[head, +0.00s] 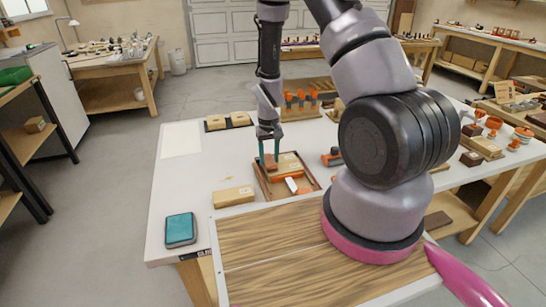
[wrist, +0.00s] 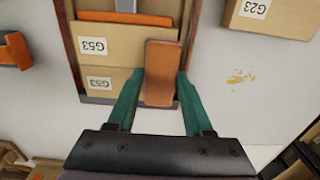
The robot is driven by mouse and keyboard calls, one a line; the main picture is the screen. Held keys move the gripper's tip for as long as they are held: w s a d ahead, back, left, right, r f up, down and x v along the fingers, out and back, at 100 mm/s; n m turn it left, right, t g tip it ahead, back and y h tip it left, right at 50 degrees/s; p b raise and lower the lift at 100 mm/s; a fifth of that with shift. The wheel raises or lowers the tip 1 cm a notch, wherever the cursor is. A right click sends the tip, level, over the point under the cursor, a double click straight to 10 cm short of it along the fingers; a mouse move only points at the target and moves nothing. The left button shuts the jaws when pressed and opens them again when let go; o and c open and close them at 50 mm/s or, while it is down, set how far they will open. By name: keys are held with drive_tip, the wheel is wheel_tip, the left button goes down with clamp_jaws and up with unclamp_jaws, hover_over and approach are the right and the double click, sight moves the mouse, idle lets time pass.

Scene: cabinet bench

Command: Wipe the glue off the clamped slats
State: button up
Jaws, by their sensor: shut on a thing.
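My gripper (head: 269,157) is shut on a reddish-brown block (wrist: 161,72), held between its two teal fingers. The block also shows in the head view (head: 271,162), over a shallow brown-rimmed tray (wrist: 66,50). Whether the block touches the tray's contents I cannot tell. The tray holds cardboard-coloured boxes (wrist: 100,50) labelled G53 and an orange-and-grey item (wrist: 125,17). A yellowish-brown smear (wrist: 240,78) lies on the white bench top beside the tray. An orange clamp-like tool (head: 333,157) lies right of the tray. I cannot make out clamped slats or glue on them.
A box (head: 234,196) labelled G23 lies left of the tray. A teal pad (head: 180,230) lies at the bench's front left. A rack with orange-topped tools (head: 300,103) stands behind. My arm hides part of the bench's right side. The bench's left part (head: 180,175) is mostly clear.

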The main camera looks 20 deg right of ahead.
drive_tip(key=shift+a, duration=0.25)
drive_tip(key=shift+r, duration=0.1)
drive_tip(key=shift+r, duration=2.95)
